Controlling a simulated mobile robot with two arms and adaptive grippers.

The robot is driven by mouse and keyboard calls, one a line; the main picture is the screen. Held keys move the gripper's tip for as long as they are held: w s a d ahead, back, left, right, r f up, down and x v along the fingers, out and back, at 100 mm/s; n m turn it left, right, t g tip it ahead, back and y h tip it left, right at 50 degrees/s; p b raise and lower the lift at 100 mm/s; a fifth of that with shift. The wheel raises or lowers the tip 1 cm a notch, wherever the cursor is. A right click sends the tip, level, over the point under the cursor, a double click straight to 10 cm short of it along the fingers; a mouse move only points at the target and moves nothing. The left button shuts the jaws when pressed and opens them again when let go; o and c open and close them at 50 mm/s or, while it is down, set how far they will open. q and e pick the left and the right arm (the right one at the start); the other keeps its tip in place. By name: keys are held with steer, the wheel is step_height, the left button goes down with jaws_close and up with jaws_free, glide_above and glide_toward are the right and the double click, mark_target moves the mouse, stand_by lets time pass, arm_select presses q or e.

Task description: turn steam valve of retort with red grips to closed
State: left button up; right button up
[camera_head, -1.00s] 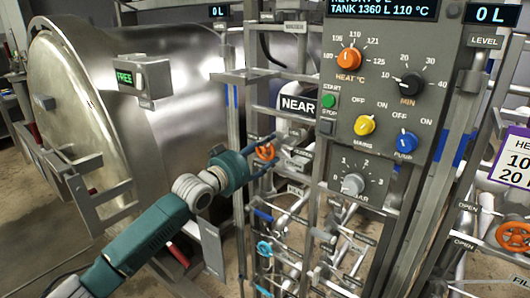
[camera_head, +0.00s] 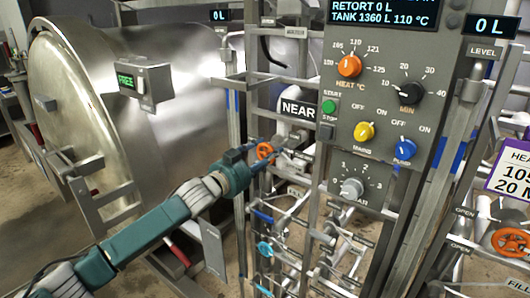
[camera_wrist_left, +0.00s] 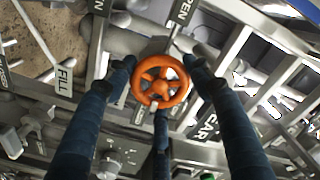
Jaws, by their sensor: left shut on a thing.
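An orange hand wheel (camera_head: 264,150) sits on the pipework beside the NEAR sign. My left gripper (camera_head: 268,152) is shut on this wheel. The left wrist view shows the spoked wheel (camera_wrist_left: 160,82) with the dark fingers (camera_wrist_left: 160,85) around its rim, one on each side and one below. An OPEN label (camera_wrist_left: 183,12) is above the wheel in that view. The big steel retort (camera_head: 130,95) lies at the left with a FREE display; a red bar (camera_head: 179,253) shows low beside it. My right gripper is not in view.
A grey control panel (camera_head: 425,60) with coloured knobs stands right of the wheel. Blue hand wheels (camera_head: 265,249) sit lower on the pipes. Another orange wheel (camera_head: 512,242) is at the far right. Metal rails and posts crowd the space around my gripper.

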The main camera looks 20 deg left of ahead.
arm_select(q)
steer(key=shift+r+m, duration=0.65)
steer(key=shift+m, duration=0.05)
steer(key=shift+d, duration=0.1)
steer(key=o, duration=0.9)
steer(key=shift+o, duration=1.4)
steer(key=shift+d+f, duration=0.1)
steer(key=shift+s+d+f, duration=0.1)
steer(key=shift+f, duration=0.1)
steer(key=shift+s+a+f, duration=0.15)
steer(key=shift+s+a, duration=0.1)
steer(key=v, duration=1.1)
steer(key=shift+s+r, duration=0.25)
